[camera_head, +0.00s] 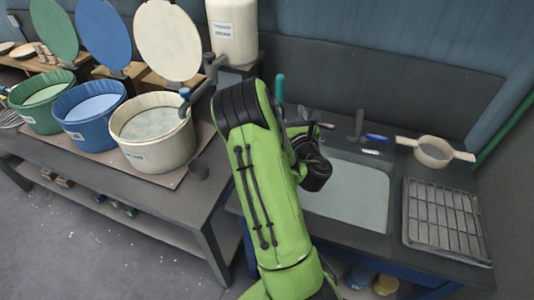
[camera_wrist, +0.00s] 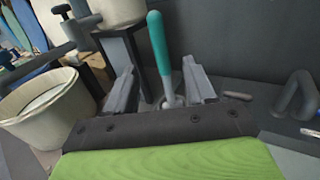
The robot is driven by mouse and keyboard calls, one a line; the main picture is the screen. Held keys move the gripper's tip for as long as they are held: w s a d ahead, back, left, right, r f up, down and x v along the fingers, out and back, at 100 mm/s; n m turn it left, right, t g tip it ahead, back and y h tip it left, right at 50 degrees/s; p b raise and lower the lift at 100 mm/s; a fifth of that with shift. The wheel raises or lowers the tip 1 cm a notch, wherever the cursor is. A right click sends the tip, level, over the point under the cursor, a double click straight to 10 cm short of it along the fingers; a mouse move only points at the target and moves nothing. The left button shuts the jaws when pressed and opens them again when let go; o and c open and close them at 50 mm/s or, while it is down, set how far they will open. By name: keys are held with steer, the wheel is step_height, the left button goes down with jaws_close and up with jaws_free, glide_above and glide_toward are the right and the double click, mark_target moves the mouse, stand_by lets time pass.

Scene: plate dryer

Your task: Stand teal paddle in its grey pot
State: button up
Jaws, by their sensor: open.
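The teal paddle shows in the wrist view as an upright, slightly tilted teal handle (camera_wrist: 158,45) with a pale grey lower part. In the head view its teal top (camera_head: 279,88) shows behind my arm at the back of the sink counter. My gripper (camera_wrist: 161,82) is open, its fingers on either side of the paddle's lower part in the picture; I cannot tell whether they touch it. The paddle's bottom end is hidden by my gripper.
Green (camera_head: 46,100), blue (camera_head: 90,113) and cream (camera_head: 152,132) tubs stand on the left bench. The sink (camera_head: 350,195), a faucet (camera_head: 357,125), a strainer (camera_head: 434,152) and a drying rack (camera_head: 445,220) are to the right. A white container (camera_head: 233,30) stands behind.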

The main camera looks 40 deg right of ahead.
step_height(320, 180, up, 6)
steer(key=s+d+m+g+h, duration=0.15)
steer(key=m+g+h, duration=0.3)
steer(key=m, duration=1.15)
steer(key=s+a+m+g+y, duration=0.35)
steer(key=a+m+y, duration=0.75)
steer(key=a, duration=0.9)
steer(key=s+a+m+g+y, duration=0.1)
steer(key=s+a+m+y, duration=0.1)
steer(key=s+a, duration=1)
steer(key=shift+s+a+f+g+y, duration=0.15)
steer(key=shift+a+f+g+y, duration=0.2)
steer(key=shift+a+y, duration=0.35)
